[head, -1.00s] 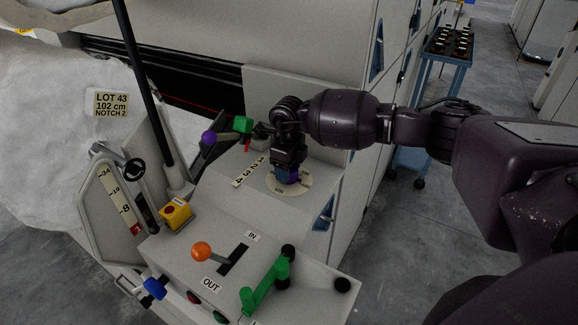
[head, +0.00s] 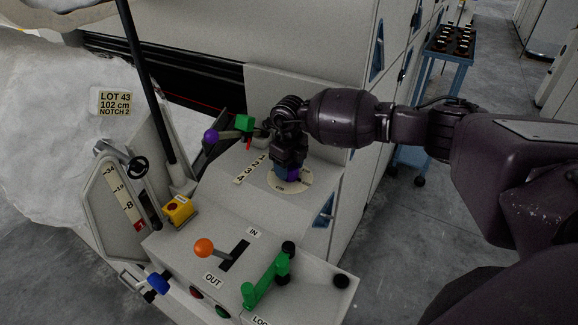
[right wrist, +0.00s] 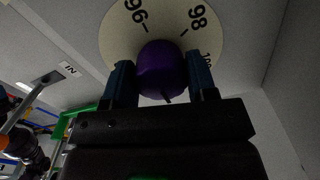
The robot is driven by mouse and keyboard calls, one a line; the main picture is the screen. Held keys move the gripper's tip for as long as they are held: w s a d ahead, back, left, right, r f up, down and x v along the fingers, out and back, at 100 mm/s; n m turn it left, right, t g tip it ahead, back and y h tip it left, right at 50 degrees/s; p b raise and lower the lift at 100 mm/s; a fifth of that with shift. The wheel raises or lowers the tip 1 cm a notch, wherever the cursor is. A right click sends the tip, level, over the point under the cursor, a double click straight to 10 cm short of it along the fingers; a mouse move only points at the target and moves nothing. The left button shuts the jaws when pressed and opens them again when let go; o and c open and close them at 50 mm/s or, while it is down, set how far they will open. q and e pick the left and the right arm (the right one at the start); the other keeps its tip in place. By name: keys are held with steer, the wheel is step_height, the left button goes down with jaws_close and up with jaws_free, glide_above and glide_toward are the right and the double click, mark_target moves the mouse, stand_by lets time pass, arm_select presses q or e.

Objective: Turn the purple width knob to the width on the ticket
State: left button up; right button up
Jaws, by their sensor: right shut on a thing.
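The purple width knob (right wrist: 162,70) sits on a round cream dial (right wrist: 120,40) marked 96, 98 and a partly hidden 100. My right gripper (right wrist: 161,82) has a finger on either side of the knob and is shut on it. A small dark mark shows at the knob's near lower edge; which number it points to I cannot tell. In the head view my right gripper (head: 289,171) comes down over the dial (head: 305,181) and mostly hides the knob (head: 293,175). The ticket (head: 115,102) on the white fibre reads LOT 43, 102 cm, NOTCH 2. My left gripper is not in view.
An orange-knobbed lever (head: 204,248) in an IN/OUT slot and a green crank (head: 268,280) are in front of the dial. A purple ball lever (head: 212,136), a green block (head: 244,122) and a 1–4 scale (head: 250,168) are to its left. A yellow button box (head: 179,209) stands nearby.

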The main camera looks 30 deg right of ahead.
steer(key=o, duration=0.9)
steer(key=shift+r, duration=0.15)
step_height(320, 180, up, 11)
steer(key=shift+f, duration=0.2)
